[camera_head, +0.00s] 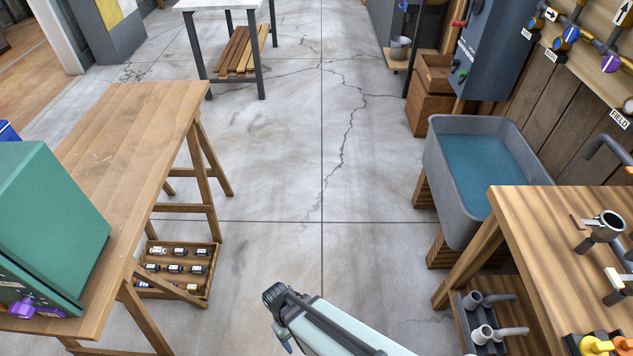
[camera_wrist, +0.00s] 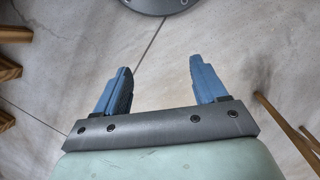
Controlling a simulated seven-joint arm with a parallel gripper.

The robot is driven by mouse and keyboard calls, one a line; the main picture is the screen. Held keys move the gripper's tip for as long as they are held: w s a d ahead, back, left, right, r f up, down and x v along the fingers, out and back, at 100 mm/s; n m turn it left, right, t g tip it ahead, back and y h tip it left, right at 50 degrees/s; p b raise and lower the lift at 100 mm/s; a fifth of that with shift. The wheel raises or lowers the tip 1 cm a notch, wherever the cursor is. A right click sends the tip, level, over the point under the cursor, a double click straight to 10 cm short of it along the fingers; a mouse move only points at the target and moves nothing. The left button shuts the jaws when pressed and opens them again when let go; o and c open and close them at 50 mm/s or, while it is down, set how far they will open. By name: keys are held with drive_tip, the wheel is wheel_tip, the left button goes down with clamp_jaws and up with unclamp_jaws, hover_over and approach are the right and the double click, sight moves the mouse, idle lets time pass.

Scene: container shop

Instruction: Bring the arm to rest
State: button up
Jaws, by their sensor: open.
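My gripper (camera_wrist: 159,88) shows in the wrist view with its two blue fingers spread apart and nothing between them. Bare concrete floor lies below it in that view. In the head view my arm reaches up from the bottom edge, in the gap between the two wooden tables, over the floor.
A wooden trestle table (camera_head: 135,120) with a green box (camera_head: 45,225) stands on the left, a small crate of jars (camera_head: 180,291) below it. On the right are a grey water basin (camera_head: 435,165) and a wooden workbench (camera_head: 515,225). The middle floor (camera_head: 270,170) is clear.

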drive_tip(key=s+d+f+m+g+y, duration=0.1)
drive_tip(key=s+d+f+m+g, duration=0.1)
drive_tip(key=d, duration=0.9)
drive_tip(key=s+d+f+m+g+y, duration=0.1)
drive_tip(key=s+d+m, duration=0.3)
drive_tip(key=d, duration=0.8)
drive_tip(key=shift+d+f+m+g+y, duration=0.15)
drive_tip(key=shift+f+m+g+y, duration=0.2)
drive_tip(key=shift+f+m, duration=0.6)
drive_tip(key=shift+w+r+m, duration=0.15)
drive_tip(key=shift+r+m, duration=0.05)
drive_tip(key=shift+m, duration=0.05)
